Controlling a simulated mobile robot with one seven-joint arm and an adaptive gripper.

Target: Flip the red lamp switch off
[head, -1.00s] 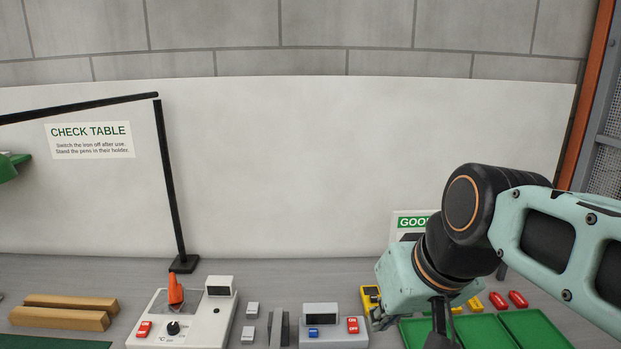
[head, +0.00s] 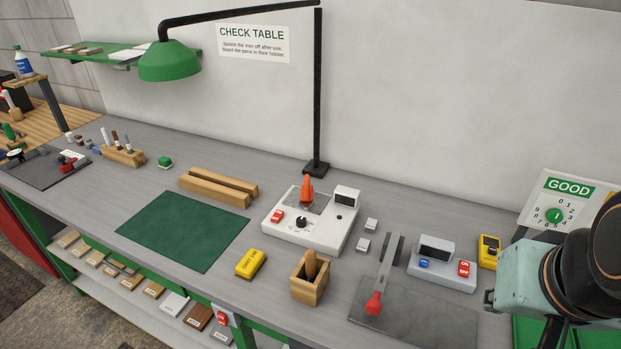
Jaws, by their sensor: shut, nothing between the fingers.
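A red switch (head: 221,318) sits on a light plate at the table's front edge, low in the head view. Other red switches are on the white iron station (head: 327,237) and on the grey box (head: 443,266), so I cannot tell for certain which one belongs to the lamp. The green lamp (head: 170,64) hangs from a black arm at the upper left. My gripper (head: 489,300) is at the right, shut and empty, beside the grey box and far from the front-edge switch. Its fingers are small and partly hidden.
A red-handled lever (head: 374,303) stands over a grey plate in front. A wooden holder (head: 309,286), a yellow box (head: 251,263) and wooden bars (head: 217,188) stand on the table. The green mat (head: 184,231) is bare. A GOOD sign (head: 568,190) stands behind my arm.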

